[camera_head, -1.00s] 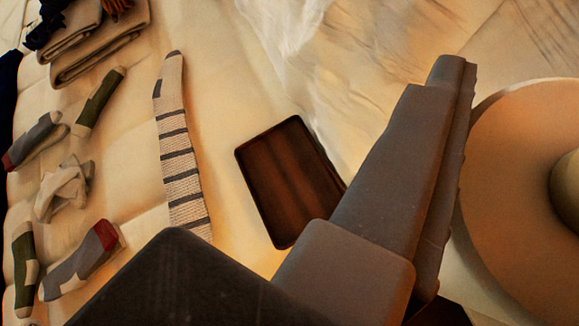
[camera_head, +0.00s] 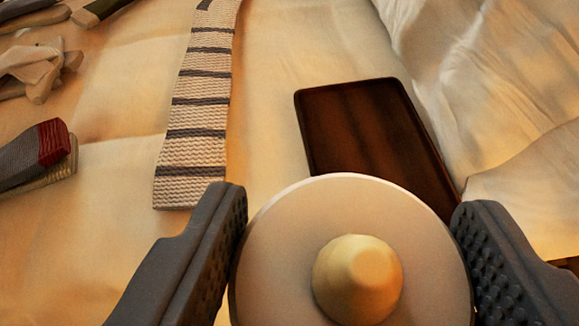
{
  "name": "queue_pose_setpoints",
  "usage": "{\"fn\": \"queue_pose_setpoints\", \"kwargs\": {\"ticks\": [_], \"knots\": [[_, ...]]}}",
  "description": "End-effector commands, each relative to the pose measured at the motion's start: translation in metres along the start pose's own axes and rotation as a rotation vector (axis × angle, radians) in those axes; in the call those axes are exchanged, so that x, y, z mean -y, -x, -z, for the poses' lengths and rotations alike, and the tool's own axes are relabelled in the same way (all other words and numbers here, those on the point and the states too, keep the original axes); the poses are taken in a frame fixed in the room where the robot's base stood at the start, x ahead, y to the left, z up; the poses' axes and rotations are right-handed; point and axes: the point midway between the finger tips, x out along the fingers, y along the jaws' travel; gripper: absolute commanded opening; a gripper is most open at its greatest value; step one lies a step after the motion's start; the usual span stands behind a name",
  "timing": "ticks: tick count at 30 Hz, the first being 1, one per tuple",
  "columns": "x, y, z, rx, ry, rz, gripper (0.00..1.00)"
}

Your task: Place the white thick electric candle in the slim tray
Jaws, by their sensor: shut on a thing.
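The white thick electric candle (camera_head: 275,245) shows from above as a wide round top with a pale yellow flame tip in its middle. My gripper (camera_head: 350,225) is shut on it, with one grey ridged finger on each side. The slim tray (camera_head: 365,125) is dark brown, rectangular and shallow, and lies on the bed just beyond the candle. Its near part is hidden behind the candle. The visible part of the tray is empty. The candle's underside and its height over the bed cannot be seen.
A striped knit sock (camera_head: 195,125) lies left of the tray. A grey sock with a red end (camera_head: 35,155) and a crumpled pale sock (camera_head: 35,70) lie at the far left. Rumpled white bedding (camera_head: 455,60) is at the right. Bare bed shows between striped sock and tray.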

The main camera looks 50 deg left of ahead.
Motion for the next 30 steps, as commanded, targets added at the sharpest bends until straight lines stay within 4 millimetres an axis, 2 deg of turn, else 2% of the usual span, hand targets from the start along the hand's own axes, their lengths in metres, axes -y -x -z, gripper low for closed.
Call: {"fn": "queue_pose_setpoints", "kwargs": {"ticks": [3, 8, 21, 30], "knots": [[0.009, -0.003, -0.004, -0.004, 0.014, 0.027, 0.21], [0.008, -0.018, 0.002, -0.002, 0.022, 0.038, 0.21], [-0.022, -0.090, 0.034, -0.004, 0.022, 0.036, 0.21], [-0.038, -0.128, 0.050, -0.003, 0.021, 0.034, 0.21]]}}
